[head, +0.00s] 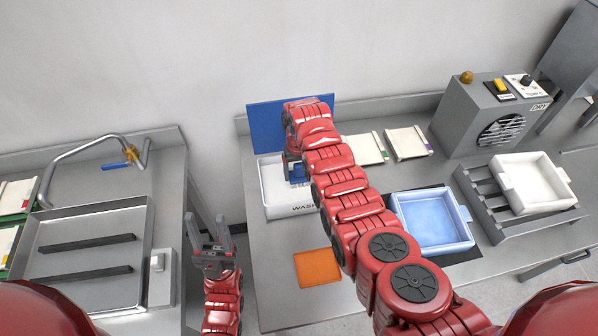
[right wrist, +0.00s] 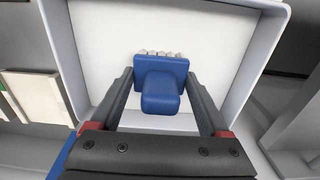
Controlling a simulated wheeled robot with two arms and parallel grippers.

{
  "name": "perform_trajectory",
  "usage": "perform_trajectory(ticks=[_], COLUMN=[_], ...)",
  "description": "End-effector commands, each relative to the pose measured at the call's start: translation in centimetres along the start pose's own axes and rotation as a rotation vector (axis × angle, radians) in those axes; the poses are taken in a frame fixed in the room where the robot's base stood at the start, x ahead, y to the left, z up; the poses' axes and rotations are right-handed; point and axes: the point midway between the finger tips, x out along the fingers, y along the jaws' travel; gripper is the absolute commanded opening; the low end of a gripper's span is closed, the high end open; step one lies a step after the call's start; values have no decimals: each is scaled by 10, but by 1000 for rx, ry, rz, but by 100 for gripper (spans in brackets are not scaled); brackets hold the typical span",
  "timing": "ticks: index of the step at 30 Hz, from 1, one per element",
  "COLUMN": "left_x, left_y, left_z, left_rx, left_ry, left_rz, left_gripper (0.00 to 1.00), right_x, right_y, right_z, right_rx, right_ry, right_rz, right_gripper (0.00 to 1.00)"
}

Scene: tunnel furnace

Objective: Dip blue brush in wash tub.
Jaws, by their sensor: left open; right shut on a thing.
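The white wash tub (head: 270,202), with "WASH" lettering on its front, stands near the back left of the middle counter. My right gripper (head: 294,168) reaches over it and is shut on the blue brush (head: 299,174). In the right wrist view the blue brush (right wrist: 162,92) sits between the two dark fingers, with its pale bristles facing the tub's white inside. Whether the bristles touch the tub's bottom cannot be told. My right arm hides the tub's right part in the head view. My left gripper (head: 206,217) is open and empty, near the gap between the counters.
A blue panel (head: 265,128) stands behind the tub. An orange mat (head: 316,267), a blue tray (head: 428,222), pale tiles (head: 407,142) and a white tray on a slatted rack (head: 472,197) share the counter. A grey dryer box (head: 480,120) stands right. A metal sink (head: 90,240) is left.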

Motion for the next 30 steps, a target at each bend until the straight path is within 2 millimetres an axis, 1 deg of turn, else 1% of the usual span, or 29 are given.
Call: perform_trajectory(ticks=[3,7,13,21,27,30], left_x=[0,4,13,21,24,24], left_y=[0,0,-1,-1,-1,-1], left_z=[0,-1,-2,-4,-4,-4], left_rx=[0,0,0,0,0,0], left_ry=[0,0,0,0,0,0], left_rz=[0,0,0,0,0,0], left_gripper=[50,50,50,50,50,50], right_x=[0,-6,-24,-48,-64,-70], right_y=[0,0,0,0,0,0], right_z=[1,0,2,0,0,0], right_rx=[0,0,0,0,0,0], right_ry=[-3,-1,-5,0,0,1], right_rz=[0,0,0,0,0,0], right_gripper=[35,35,35,35,35,35])
